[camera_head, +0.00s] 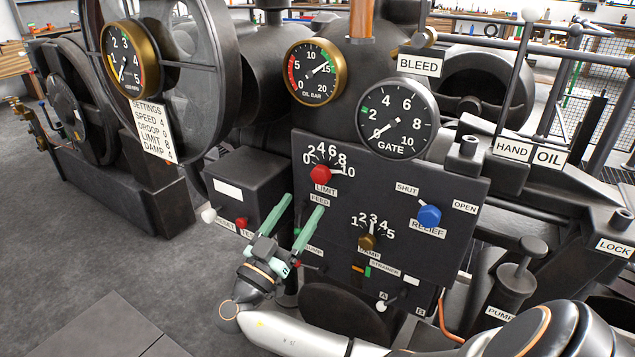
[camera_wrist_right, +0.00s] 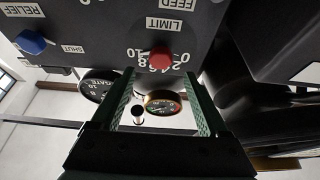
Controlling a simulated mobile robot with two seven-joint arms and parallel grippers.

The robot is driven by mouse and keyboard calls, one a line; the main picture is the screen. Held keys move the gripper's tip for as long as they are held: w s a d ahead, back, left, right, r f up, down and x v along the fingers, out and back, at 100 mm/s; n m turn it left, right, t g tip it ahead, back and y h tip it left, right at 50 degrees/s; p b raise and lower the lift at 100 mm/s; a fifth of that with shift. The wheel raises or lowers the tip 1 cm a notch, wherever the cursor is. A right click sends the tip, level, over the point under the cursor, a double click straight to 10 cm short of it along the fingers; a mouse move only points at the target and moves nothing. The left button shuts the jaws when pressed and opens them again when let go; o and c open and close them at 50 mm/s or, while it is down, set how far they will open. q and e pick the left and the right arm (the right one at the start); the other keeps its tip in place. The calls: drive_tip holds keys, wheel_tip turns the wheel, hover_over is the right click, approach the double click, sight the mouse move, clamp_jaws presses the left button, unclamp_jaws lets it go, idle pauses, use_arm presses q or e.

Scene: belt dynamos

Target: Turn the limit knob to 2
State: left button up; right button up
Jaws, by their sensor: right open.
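The limit knob (camera_head: 320,174) is a red round knob on the dark upright panel, above the labels LIMIT and FEED. A number arc curves over it, and its pale pointer appears to point right, near 10. The knob also shows upside down in the right wrist view (camera_wrist_right: 160,58), just beyond the fingers. My right gripper (camera_head: 302,203) is open and empty, with its green fingers pointing up toward the panel. It is below and left of the knob, apart from it. My left gripper is not in view.
The panel also carries a blue relief knob (camera_head: 429,215), a brass knob (camera_head: 367,241) with a 1 to 5 scale, and small switches below. A dark box (camera_head: 246,186) juts out left of the panel. Gauges stand above. Open floor (camera_head: 60,270) lies left.

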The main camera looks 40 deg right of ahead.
sight(318, 181)
drive_tip(key=x, duration=0.7)
drive_tip(key=shift+w+d+r, duration=0.1)
drive_tip(key=shift+d, duration=0.25)
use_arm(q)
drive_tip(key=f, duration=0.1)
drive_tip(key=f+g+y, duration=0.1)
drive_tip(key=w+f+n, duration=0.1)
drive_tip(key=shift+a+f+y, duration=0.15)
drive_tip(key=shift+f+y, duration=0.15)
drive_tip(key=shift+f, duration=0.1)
use_arm(e)
drive_tip(key=shift+d, duration=0.1)
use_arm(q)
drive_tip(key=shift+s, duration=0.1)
use_arm(e)
clamp_jaws()
